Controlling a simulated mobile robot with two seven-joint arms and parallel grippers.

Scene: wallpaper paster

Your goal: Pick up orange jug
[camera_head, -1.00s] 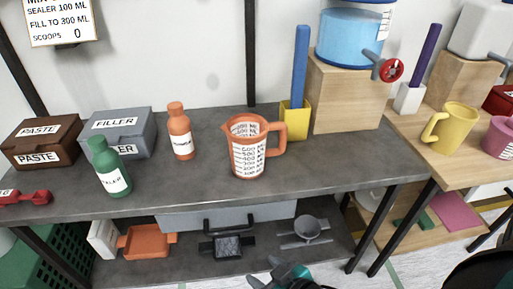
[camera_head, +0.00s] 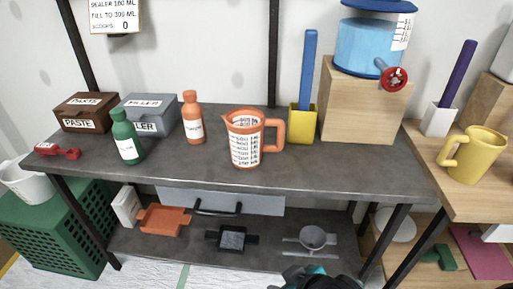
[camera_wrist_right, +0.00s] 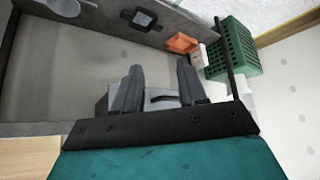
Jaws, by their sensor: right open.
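The orange jug (camera_head: 246,138) stands upright on the grey workbench (camera_head: 300,172), with a white measuring scale on its front and its handle to the right. My right gripper (camera_head: 308,275) shows at the bottom edge of the head view, in front of and below the bench, well apart from the jug. In the right wrist view my right gripper (camera_wrist_right: 158,80) has its two dark fingers spread with nothing between them. The jug cannot be made out in the right wrist view. My left gripper is in neither view.
Left of the jug stand an orange bottle (camera_head: 193,118), a green bottle (camera_head: 127,136) and grey filler box (camera_head: 151,115). To its right are a yellow holder (camera_head: 301,122) with a blue stick and a wooden block (camera_head: 360,108) under a blue tank. The bench front near the jug is clear.

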